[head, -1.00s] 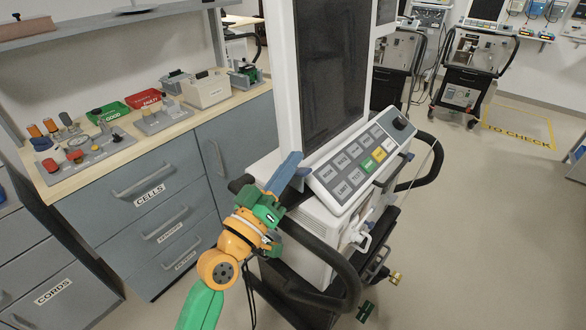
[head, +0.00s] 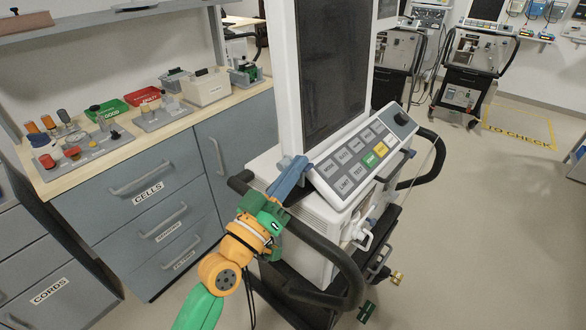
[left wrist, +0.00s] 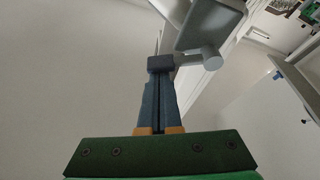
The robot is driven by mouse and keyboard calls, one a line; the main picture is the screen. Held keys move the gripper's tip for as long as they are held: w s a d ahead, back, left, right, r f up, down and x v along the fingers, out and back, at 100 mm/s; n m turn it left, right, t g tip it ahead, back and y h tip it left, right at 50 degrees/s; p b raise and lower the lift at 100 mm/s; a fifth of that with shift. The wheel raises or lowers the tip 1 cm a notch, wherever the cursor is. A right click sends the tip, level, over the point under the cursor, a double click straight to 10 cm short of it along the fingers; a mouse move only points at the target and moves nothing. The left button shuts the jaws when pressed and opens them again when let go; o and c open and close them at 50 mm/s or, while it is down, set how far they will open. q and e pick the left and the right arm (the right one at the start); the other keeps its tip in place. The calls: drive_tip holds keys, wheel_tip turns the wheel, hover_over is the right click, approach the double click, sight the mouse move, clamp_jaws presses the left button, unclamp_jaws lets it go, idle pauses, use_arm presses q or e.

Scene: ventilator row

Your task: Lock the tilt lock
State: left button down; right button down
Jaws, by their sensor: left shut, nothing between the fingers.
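The ventilator's white screen housing (head: 283,75) and tilted button panel (head: 352,160) stand in the middle of the head view. My left gripper (head: 298,163) is shut and empty, its blue fingers at the panel's left edge, below the screen. In the left wrist view its closed fingers (left wrist: 160,78) point at a small dark block, which appears to be the end of the tilt lock lever (left wrist: 190,60). The lever's grey arm joins a round grey pivot (left wrist: 211,57). The fingertips look touching or nearly so; I cannot tell which. In the head view the fingers mostly hide the lever.
A black rail (head: 330,262) curves around the ventilator's front, below my left gripper. A workbench (head: 180,124) with drawers stands at the left, carrying green and red trays and several small parts. Other ventilators (head: 475,62) stand at the back right.

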use_arm(q)
drive_tip(key=f+m+g+h+b, duration=0.1)
drive_tip(key=m+b, duration=0.2)
drive_tip(key=f+m+g+h+b, duration=0.1)
drive_tip(key=f+m+b, duration=0.1)
drive_tip(key=m, duration=0.1)
drive_tip(key=f+m+g+h+b, duration=0.1)
drive_tip(key=m+b, duration=0.2)
drive_tip(key=m, duration=0.1)
drive_tip(key=shift+s+d+f+h+b, duration=0.2)
drive_tip(key=shift+s+d+h+b, duration=0.1)
drive_tip(key=shift+d+h, duration=0.1)
drive_tip(key=m, duration=0.1)
drive_tip(key=f+m+g+b, duration=0.1)
drive_tip(key=m, duration=0.1)
drive_tip(key=shift+a+h, duration=0.1)
drive_tip(key=shift+h, duration=0.2)
drive_tip(key=shift+w+r, duration=0.1)
drive_tip(key=shift+r, duration=0.3)
drive_tip(key=s+a, duration=0.6)
drive_tip(key=s, duration=0.1)
drive_tip(key=shift+s+p, duration=0.2)
drive_tip(key=shift+p, duration=0.15)
